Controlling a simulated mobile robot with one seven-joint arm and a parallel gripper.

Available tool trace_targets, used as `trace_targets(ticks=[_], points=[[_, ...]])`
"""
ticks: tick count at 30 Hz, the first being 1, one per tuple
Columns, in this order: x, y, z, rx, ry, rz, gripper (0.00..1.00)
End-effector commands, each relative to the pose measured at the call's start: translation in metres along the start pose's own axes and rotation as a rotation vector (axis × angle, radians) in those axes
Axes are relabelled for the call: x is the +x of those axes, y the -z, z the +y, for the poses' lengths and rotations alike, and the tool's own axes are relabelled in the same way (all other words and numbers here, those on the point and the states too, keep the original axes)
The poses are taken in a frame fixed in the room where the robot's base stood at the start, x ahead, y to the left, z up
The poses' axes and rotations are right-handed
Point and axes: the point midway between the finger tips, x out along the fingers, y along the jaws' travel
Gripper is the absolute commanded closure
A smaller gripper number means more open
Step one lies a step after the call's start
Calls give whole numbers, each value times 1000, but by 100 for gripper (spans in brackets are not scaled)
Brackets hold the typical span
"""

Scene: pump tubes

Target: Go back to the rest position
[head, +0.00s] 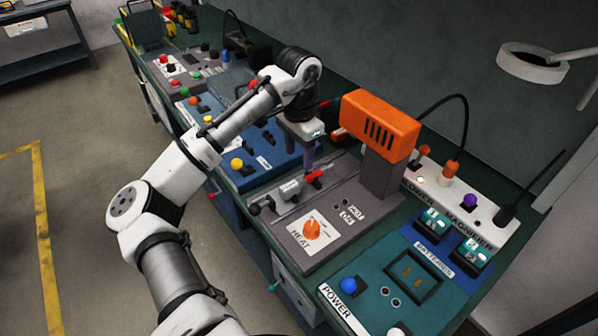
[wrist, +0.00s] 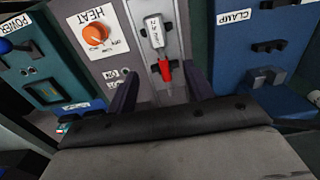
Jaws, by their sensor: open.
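My white arm reaches over the bench in the head view. My gripper (head: 308,160) points down above the heat station (head: 345,215). In the wrist view my gripper (wrist: 160,88) shows two dark fingers spread apart with nothing held between them. A light grey piece with a red tip (head: 292,188) sits in a channel at the left of the heat station.
An orange heater head (head: 380,124) on a post stands close to the right of my gripper. The blue clamp panel (head: 250,140) lies to the left. The teal power panel (head: 425,285) is at the front right. The floor left of the bench is clear.

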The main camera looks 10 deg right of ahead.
Motion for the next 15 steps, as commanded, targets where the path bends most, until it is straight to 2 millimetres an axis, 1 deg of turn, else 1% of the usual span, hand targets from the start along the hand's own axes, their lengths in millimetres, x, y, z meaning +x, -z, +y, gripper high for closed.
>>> trace_targets(ticks=[1, 3, 6, 10, 15], points=[[-10, 1, 0, 0, 3, 1, 48], [-22, 1, 0, -1, 1, 1, 48], [-38, 0, -1, -1, 3, -1, 48], [-48, 0, 0, -1, 1, -1, 48], [-51, 0, 0, -1, -1, -1, 48]])
